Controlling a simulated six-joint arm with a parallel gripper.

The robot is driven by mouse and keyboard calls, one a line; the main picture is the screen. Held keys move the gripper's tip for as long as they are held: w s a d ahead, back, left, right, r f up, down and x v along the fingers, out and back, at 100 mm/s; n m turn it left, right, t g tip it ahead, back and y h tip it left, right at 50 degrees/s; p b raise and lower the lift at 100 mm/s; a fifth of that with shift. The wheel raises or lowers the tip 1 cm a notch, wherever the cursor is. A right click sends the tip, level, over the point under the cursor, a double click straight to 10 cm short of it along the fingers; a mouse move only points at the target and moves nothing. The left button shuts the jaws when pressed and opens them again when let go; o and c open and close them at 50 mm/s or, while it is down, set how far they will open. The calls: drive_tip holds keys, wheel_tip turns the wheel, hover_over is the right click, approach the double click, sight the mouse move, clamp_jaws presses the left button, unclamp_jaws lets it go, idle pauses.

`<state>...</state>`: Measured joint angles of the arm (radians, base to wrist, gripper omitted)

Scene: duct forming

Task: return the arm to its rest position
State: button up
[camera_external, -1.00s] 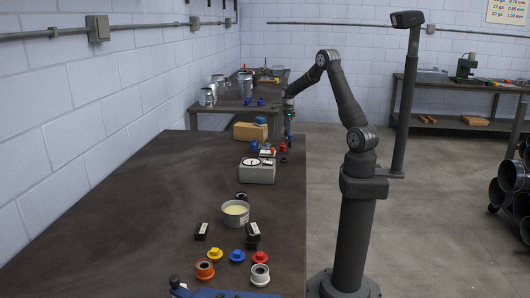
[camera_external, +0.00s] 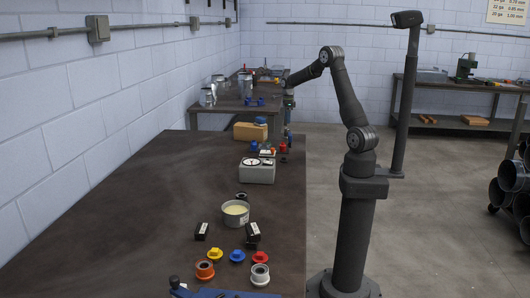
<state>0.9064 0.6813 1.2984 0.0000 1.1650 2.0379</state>
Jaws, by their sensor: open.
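My arm rises from its column at the right edge of the dark workbench (camera_external: 130,215). It reaches over toward the far right end of the bench. My gripper (camera_external: 289,130) points down there, beside a group of small red, blue and black parts. It is small in this view, and I see nothing held in it. I cannot tell how far its fingertips are above the bench.
A grey box with dials (camera_external: 257,173), a cardboard box (camera_external: 250,132) and a tin of pale paste (camera_external: 236,214) stand on the bench. Several coloured fittings lie near the front. Another bench (camera_external: 232,116) stands beyond. A camera post (camera_external: 405,100) rises behind my arm.

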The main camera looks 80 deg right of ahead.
sight(287, 131)
wheel_tip(287, 131, down, 9)
drive_tip(key=shift+f, duration=0.15)
wheel_tip(287, 131, up, 4)
drive_tip(key=shift+f, duration=0.15)
drive_tip(key=s+d+r, duration=0.2)
drive_tip(key=s+r, duration=1)
drive_tip(key=w+a+n, duration=0.4)
drive_tip(key=w+a, duration=0.5)
drive_tip(key=a, duration=0.5)
drive_tip(key=w+a+n, duration=0.5)
drive_tip(key=w+a, duration=0.4)
drive_tip(key=a, duration=0.6)
drive_tip(key=shift+a+r+n, duration=0.2)
drive_tip(key=shift+r+n, duration=0.1)
drive_tip(key=shift+r, duration=0.15)
drive_tip(key=shift+o, duration=0.5)
